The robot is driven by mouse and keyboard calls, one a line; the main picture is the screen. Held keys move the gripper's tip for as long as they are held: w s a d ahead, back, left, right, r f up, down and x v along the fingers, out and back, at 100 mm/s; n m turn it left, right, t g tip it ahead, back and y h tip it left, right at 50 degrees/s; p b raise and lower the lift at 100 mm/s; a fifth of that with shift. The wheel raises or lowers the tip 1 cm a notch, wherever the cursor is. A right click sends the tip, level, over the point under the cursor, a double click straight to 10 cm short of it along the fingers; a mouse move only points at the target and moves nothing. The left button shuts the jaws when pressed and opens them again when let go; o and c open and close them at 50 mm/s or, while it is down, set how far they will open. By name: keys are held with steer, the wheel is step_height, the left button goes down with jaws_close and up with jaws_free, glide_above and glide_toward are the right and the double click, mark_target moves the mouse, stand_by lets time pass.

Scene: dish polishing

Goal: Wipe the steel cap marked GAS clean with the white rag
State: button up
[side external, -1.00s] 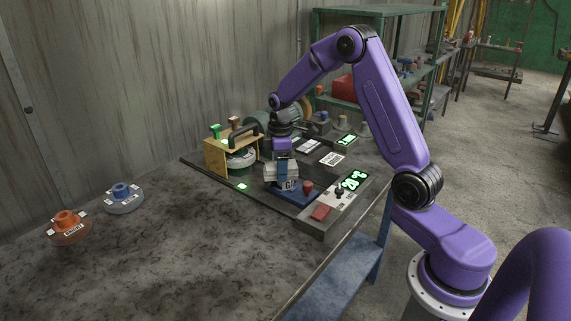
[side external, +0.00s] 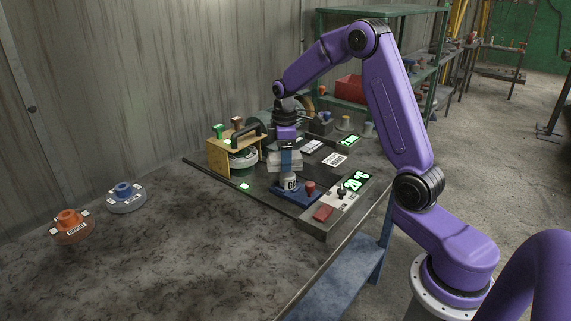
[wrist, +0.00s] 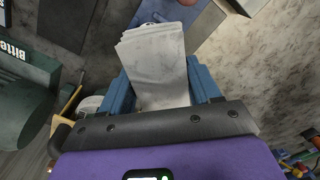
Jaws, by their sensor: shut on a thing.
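My gripper (side external: 286,161) is shut on the white rag (side external: 276,157), a folded pad that sticks out on both sides of the blue fingers. The steel cap (side external: 291,184), with a label of which a "G" is readable, stands on a blue plate (side external: 313,196) just below the rag. The rag looks lifted slightly above the cap; contact cannot be told for sure. In the wrist view the rag (wrist: 157,70) lies between the two blue fingers and hides most of the cap.
A panel with green displays (side external: 354,182) and a red pad (side external: 323,213) is right of the cap. A red peg (side external: 310,188) stands close to it. A wooden stand (side external: 219,157) is to the left. Orange (side external: 72,228) and grey-blue (side external: 125,200) discs lie far left. The front bench is clear.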

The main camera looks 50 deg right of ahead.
steer(key=shift+r, duration=2.4)
steer(key=shift+f, duration=0.15)
